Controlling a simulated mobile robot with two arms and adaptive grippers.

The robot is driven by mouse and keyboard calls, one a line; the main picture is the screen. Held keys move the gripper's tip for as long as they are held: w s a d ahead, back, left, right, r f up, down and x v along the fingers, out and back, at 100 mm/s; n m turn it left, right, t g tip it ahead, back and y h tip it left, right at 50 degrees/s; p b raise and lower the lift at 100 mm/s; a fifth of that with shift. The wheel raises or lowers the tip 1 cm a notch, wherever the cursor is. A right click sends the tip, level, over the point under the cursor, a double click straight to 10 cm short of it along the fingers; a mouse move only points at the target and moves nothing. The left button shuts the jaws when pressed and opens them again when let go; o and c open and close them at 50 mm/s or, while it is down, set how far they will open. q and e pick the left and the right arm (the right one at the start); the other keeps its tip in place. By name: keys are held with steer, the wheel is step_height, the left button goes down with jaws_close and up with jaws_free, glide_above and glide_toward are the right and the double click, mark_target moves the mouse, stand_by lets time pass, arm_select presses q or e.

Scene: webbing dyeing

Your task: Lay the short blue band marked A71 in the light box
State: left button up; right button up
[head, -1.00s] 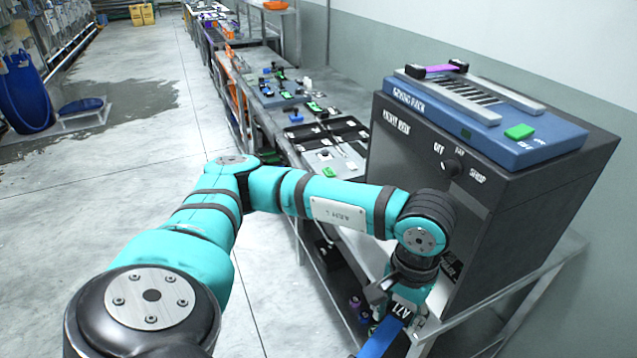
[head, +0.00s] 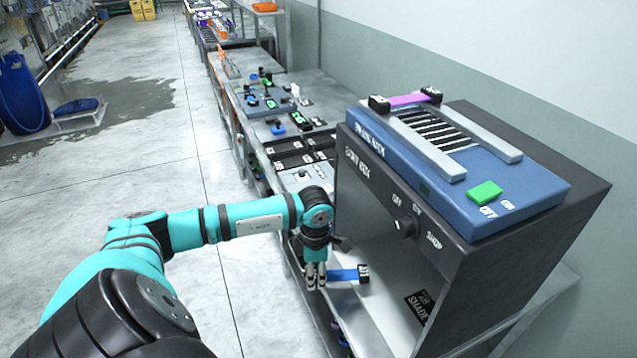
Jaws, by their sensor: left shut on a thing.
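The short blue band (head: 345,274) has a black end piece on its right, with white marks too small to read now. My left gripper (head: 316,284) points down and is shut on the band's left end. The band stretches to the right from the fingers, at the open front of the light box (head: 385,215), a dark cabinet with a pale inside floor (head: 385,315). I cannot tell whether the band touches that floor. My right gripper is out of view.
A blue rack (head: 460,180) with a purple band (head: 408,99) and a green button (head: 485,192) sits on top of the light box. The bench behind holds black trays (head: 290,158) and several small parts.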

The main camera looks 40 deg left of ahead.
arm_select(q)
steer(key=shift+w+d+f, duration=0.1)
steer(key=shift+w+d, duration=0.35)
steer(key=shift+w, duration=0.2)
steer(key=w, duration=0.1)
steer(key=w+d+b, duration=0.1)
steer(key=w, duration=0.1)
steer(key=shift+w+d+f, duration=0.15)
steer(key=shift+f, duration=0.2)
steer(key=shift+w+d+f+b, duration=0.1)
steer(key=shift+w+d+b, duration=0.2)
steer(key=shift+w+b, duration=0.3)
steer(key=w, duration=0.1)
steer(key=w+d+b, duration=0.1)
steer(key=w, duration=0.1)
steer(key=w+d+f+b, duration=0.1)
steer(key=shift+w, duration=0.35)
steer(key=shift+a+f+b, duration=0.15)
steer(key=shift+f+b, duration=0.75)
steer(key=shift+f, duration=0.15)
arm_select(e)
step_height(320, 180, down, 6)
steer(key=shift+a, duration=0.15)
arm_select(q)
steer(key=o, duration=1.4)
steer(key=shift+c, duration=0.2)
arm_select(e)
steer(key=shift+s+a, duration=0.1)
